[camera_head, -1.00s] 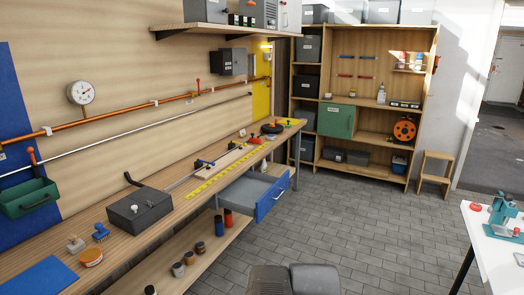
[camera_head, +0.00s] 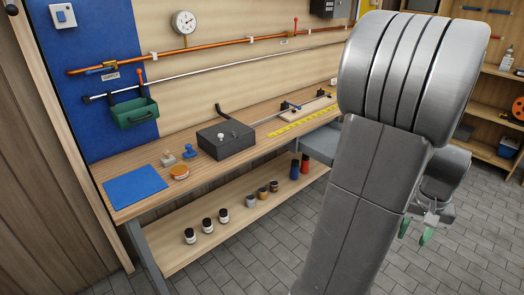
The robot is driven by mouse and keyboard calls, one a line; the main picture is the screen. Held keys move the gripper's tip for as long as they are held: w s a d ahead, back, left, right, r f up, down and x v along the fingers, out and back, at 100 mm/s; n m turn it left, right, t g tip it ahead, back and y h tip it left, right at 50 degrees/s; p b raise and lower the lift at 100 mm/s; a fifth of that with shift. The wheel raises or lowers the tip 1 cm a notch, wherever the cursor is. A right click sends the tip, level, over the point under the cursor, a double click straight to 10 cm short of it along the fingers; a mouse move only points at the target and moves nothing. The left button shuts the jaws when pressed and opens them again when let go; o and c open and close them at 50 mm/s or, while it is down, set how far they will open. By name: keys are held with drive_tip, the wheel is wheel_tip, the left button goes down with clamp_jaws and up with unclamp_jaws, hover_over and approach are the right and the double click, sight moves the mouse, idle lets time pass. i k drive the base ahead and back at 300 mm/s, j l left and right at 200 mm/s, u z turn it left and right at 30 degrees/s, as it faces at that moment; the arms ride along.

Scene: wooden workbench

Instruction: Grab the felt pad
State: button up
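A flat blue rectangular pad (camera_head: 135,187), which looks like the felt pad, lies on the left end of the wooden workbench (camera_head: 205,176). Nothing lies on it. My gripper (camera_head: 415,232) hangs at the lower right, over the floor and far from the pad. Its two green fingertips are apart with nothing seen between them. My grey arm fills the right middle of the view and hides part of the bench's far end.
Next to the pad are a round orange-sided tin (camera_head: 179,173), a blue stamp-like piece (camera_head: 190,152) and a beige one (camera_head: 168,159). A dark grey box (camera_head: 226,140) stands farther right. Several jars line the lower shelf (camera_head: 180,255). A green bin (camera_head: 134,113) hangs above.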

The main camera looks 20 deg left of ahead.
sight(168, 160)
drive_tip(key=i+j+u, duration=0.1)
drive_tip(key=u, duration=0.35)
drive_tip(key=j+u, duration=0.1)
drive_tip(key=u, duration=0.3)
drive_tip(key=i+u, duration=0.15)
drive_tip(key=u, duration=0.3)
drive_tip(key=i+u, duration=0.15)
drive_tip(key=u, duration=0.3)
drive_tip(key=i+l+u, duration=0.2)
drive_tip(key=i, duration=0.2)
drive_tip(key=i+u, duration=0.2)
drive_tip(key=i, duration=0.25)
drive_tip(key=i+l+u, duration=0.2)
drive_tip(key=i+l, duration=0.05)
drive_tip(key=i, duration=0.1)
